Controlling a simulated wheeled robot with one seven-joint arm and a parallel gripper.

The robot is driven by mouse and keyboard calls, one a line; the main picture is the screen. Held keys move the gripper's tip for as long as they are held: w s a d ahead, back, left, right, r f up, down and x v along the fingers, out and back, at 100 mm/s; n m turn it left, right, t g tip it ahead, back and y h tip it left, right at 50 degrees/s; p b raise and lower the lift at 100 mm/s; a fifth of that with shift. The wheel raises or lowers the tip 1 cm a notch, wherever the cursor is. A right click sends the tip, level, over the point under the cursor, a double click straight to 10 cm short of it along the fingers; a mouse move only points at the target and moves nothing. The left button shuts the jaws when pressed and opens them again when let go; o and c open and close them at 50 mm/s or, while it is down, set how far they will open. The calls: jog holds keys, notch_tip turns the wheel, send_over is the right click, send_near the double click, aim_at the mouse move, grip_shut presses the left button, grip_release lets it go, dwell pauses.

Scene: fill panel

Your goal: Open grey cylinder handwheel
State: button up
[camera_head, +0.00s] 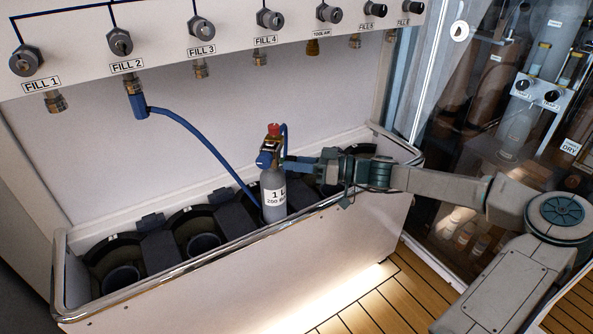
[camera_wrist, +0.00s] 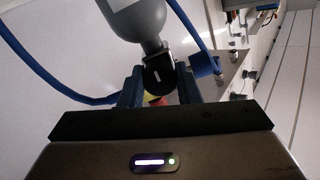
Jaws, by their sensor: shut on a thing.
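The grey cylinder (camera_head: 273,192) stands upright at the rack's front, labelled "1 L". Its valve (camera_head: 271,145) has a red top and a blue fitting on the left. My gripper (camera_head: 287,160) reaches in from the right at valve height. In the wrist view the cylinder (camera_wrist: 136,18) hangs in from the top. The handwheel (camera_wrist: 157,78), a black round knob with a white mark, sits between the two fingers of my gripper (camera_wrist: 160,84), which are shut on it. In the head view I cannot make out the handwheel behind the fingers.
A blue hose (camera_head: 196,138) runs from the FILL 2 outlet (camera_head: 133,85) down behind the cylinder. The rack's metal rail (camera_head: 190,262) runs along its front. Round holders (camera_head: 122,277) lie to the left. A glass door (camera_head: 437,110) stands at the right.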

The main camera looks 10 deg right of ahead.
jog(key=shift+f+n+b, duration=0.1)
jog(key=shift+n+b, duration=0.6)
jog(key=shift+n, duration=0.4)
jog(key=o, duration=1)
jog(key=shift+c, duration=0.2)
jog(key=p+v, duration=0.3)
jog(key=v, duration=1)
jog(key=shift+s+d, duration=0.2)
jog(key=shift+d, duration=0.2)
jog(key=shift+a, duration=0.1)
